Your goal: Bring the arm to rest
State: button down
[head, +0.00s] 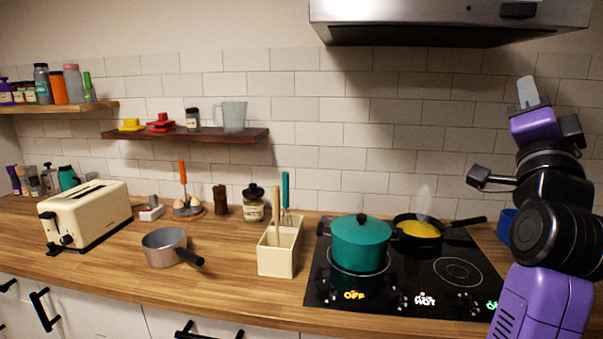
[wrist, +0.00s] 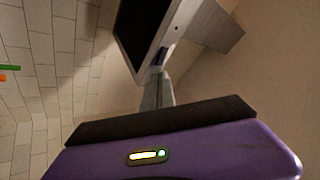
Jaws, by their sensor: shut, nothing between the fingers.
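My arm is raised at the right of the head view, in front of the right end of the counter. My gripper (head: 527,92) points up, above the height of the hob, and its fingers look closed together with nothing between them. In the wrist view the closed grey fingers (wrist: 157,92) point toward the range hood (wrist: 150,35). The hood (head: 450,22) also shows at the top of the head view, apart from my gripper.
A black hob (head: 400,285) carries a teal lidded pot (head: 361,242) and a frying pan (head: 418,230) with yellow food. A saucepan (head: 165,247), a cream toaster (head: 88,213) and a utensil box (head: 278,257) stand left on the wooden counter (head: 110,270). A blue object (head: 505,223) is partly hidden behind my arm.

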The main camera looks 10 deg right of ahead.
jog(key=s+a+f+n+y, duration=0.3)
jog(key=s+a+f+n, duration=0.15)
jog(key=f, duration=0.55)
jog(key=s+a+f+n+t+y, duration=0.1)
jog(key=s+a+f+n+y, duration=0.4)
jog(key=f, duration=0.4)
jog(key=s+a+f+n+y, duration=0.2)
jog(key=s+a+f+n, duration=0.15)
jog(key=f+n, duration=0.45)
jog(key=s+a+f+g+y, duration=0.1)
jog(key=s+a+f+g, duration=0.2)
jog(key=s+f, duration=0.8)
jog(key=s+a+f+g+y, duration=0.1)
jog(key=s+a+f+g, duration=0.3)
jog(key=s+f, duration=0.7)
jog(key=s, duration=0.6)
jog(key=shift+s+a+f+g, duration=0.2)
jog(key=shift+a+f+g, duration=0.1)
jog(key=shift+g, duration=0.1)
